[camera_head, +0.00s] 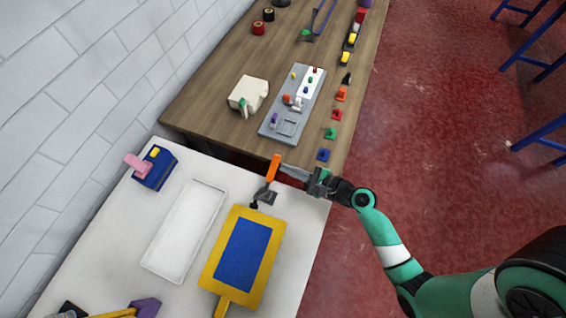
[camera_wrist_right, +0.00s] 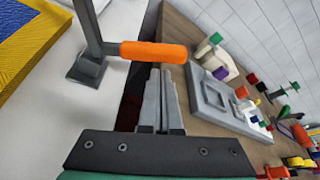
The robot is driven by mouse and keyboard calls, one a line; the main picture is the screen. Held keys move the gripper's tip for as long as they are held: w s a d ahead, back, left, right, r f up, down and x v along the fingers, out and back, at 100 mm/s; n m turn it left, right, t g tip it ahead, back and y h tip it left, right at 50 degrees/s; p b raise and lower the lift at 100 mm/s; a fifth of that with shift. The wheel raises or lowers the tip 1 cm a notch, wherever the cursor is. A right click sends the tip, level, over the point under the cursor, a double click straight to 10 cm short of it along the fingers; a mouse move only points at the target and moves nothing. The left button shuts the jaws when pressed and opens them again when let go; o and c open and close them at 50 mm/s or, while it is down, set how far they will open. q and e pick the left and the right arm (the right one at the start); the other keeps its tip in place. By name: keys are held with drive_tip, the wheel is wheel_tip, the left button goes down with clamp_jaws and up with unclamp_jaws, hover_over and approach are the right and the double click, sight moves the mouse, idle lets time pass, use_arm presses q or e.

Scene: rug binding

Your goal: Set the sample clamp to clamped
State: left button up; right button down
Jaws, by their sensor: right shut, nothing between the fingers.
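The sample clamp stands on the white table near its far right corner, with an orange handle (camera_head: 273,168) and a grey metal base (camera_head: 266,196). In the head view the handle points away from the blue-and-yellow framed panel (camera_head: 243,255). The right wrist view shows the orange handle (camera_wrist_right: 153,52) and the grey base (camera_wrist_right: 86,69) close up. My right gripper (camera_head: 284,168) is shut and empty, its fingertips (camera_wrist_right: 160,72) right beside the handle. I cannot tell whether they touch it. My left gripper is not in view.
A wooden bench (camera_head: 215,105) adjoins the white table and carries a grey fixture board (camera_head: 290,125), a cream block (camera_head: 248,94) and small coloured parts. A white tray (camera_head: 186,230) and a blue device with a pink handle (camera_head: 155,170) are on the white table.

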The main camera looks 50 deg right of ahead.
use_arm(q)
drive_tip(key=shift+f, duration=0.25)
use_arm(e)
drive_tip(key=shift+x, duration=1.2)
